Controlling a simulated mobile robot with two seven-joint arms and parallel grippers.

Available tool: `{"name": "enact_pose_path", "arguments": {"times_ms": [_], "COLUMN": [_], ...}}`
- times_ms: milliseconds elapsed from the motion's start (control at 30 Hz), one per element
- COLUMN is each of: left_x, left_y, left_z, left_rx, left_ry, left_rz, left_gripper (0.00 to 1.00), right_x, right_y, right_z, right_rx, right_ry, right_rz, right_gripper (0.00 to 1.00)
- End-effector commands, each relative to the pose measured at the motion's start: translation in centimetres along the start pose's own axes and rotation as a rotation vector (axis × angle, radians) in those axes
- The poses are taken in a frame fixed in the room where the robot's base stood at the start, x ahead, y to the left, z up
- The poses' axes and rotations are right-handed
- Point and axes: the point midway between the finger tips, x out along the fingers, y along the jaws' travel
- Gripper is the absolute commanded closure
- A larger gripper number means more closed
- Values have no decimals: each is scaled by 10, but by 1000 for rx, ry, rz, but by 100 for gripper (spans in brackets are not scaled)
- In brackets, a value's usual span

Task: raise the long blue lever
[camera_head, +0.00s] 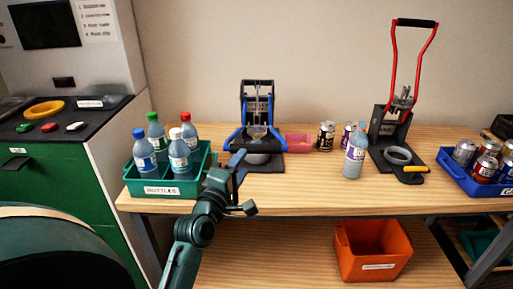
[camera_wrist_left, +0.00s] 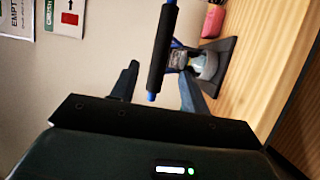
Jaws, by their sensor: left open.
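The long blue lever (camera_head: 235,137) belongs to a dark press (camera_head: 257,98) on the wooden table. It is lowered, its black grip towards me at the front of the press. My left gripper (camera_head: 238,160) is at the left end of this grip. In the left wrist view the black grip (camera_wrist_left: 163,48) runs between the two open fingers (camera_wrist_left: 158,82), with a blue end showing. The fingers are apart from each other and do not appear closed on it. My right gripper is not in view.
A green tray (camera_head: 160,190) of bottles stands left of the press. A pink block (camera_head: 299,142), cans, a loose bottle (camera_head: 355,152) and a press with a raised red lever (camera_head: 393,65) are to the right. A blue crate (camera_head: 462,180) of cans is farther right; an orange bin (camera_head: 372,262) sits below.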

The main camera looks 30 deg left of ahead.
Motion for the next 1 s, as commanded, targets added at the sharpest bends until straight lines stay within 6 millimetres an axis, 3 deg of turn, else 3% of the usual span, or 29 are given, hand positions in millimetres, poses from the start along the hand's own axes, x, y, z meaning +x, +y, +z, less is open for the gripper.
{"name": "enact_pose_path", "arguments": {"times_ms": [300,500,933,1000], "left_x": [64,88,96,96], "left_y": [-2,-2,-1,-1], "left_z": [0,0,0,0], "left_rx": [2,2,4,4], "left_ry": [-1,-2,-2,-2], "left_rz": [3,0,-2,-2], "left_gripper": [54,54,54,60], "right_x": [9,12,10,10], "right_y": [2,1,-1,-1], "right_z": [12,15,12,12], "right_rx": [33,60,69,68], "right_ry": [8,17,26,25], "right_rz": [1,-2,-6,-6], "right_gripper": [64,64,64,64]}}
